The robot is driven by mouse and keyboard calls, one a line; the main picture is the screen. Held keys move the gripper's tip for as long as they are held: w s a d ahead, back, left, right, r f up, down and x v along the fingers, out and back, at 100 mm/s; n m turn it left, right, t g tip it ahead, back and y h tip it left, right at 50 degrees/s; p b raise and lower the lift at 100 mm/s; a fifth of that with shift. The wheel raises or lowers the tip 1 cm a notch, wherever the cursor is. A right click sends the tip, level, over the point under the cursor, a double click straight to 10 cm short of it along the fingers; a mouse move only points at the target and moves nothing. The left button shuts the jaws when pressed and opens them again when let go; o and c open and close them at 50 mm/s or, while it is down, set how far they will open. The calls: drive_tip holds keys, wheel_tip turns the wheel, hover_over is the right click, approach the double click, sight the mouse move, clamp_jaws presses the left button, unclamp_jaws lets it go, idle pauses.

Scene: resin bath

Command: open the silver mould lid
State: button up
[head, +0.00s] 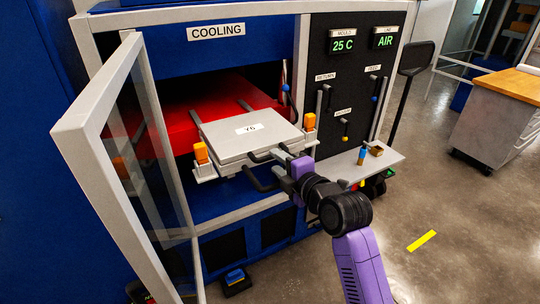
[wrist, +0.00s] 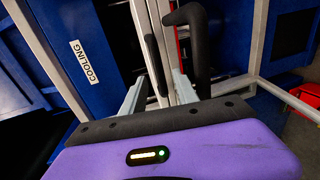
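The silver mould (head: 235,146) lies flat on the bay's front, its lid (head: 218,129) down on the lower half and bearing a small white label. Black handles stick out at its front, an upper one (head: 259,157) and a lower one (head: 262,184). My gripper (head: 276,168) is at these handles, fingers apart. In the wrist view my gripper (wrist: 159,92) shows two separated grey fingers. A thick black handle (wrist: 196,40) curves beside the right finger, and a thinner dark bar (wrist: 154,62) shows between them. Whether a finger touches a handle cannot be told.
The glazed door (head: 125,170) of the cooling cabinet stands open at left. Orange blocks (head: 201,152) flank the mould. A control panel (head: 350,90) with levers is at right, above a small shelf (head: 365,165).

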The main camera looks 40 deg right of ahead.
sight(272, 158)
drive_tip(key=shift+p+x, duration=0.4)
drive_tip(key=shift+x, duration=1.95)
clamp_jaws()
